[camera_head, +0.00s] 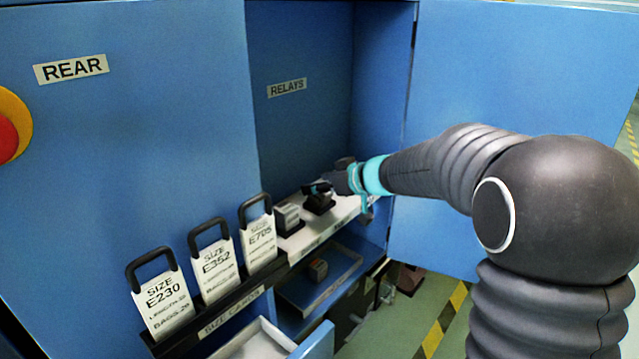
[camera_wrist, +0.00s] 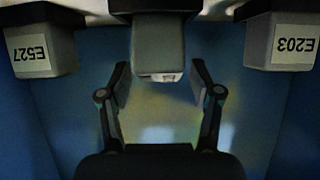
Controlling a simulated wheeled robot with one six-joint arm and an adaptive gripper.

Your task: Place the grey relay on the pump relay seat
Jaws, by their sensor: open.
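My gripper (camera_head: 318,188) is open over the narrow white shelf (camera_head: 345,209) in the cabinet's relay bay. In the wrist view my two fingers (camera_wrist: 162,80) stand apart. A plain grey block (camera_wrist: 158,45), likely the grey relay, lies just beyond and between the fingertips; I see no contact. In the head view my gripper hides most of that spot, and a black base (camera_head: 319,205) shows under it. A grey block (camera_head: 287,216) sits on the shelf to its left. The shelf-edge labels are too small to read, so I cannot tell which seat is the pump's.
In the wrist view, grey blocks labelled E527 (camera_wrist: 40,50) and E203 (camera_wrist: 283,42) flank the middle one. Size cards (camera_head: 218,270) with black handles stand left. The open cabinet door (camera_head: 500,70) is at right.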

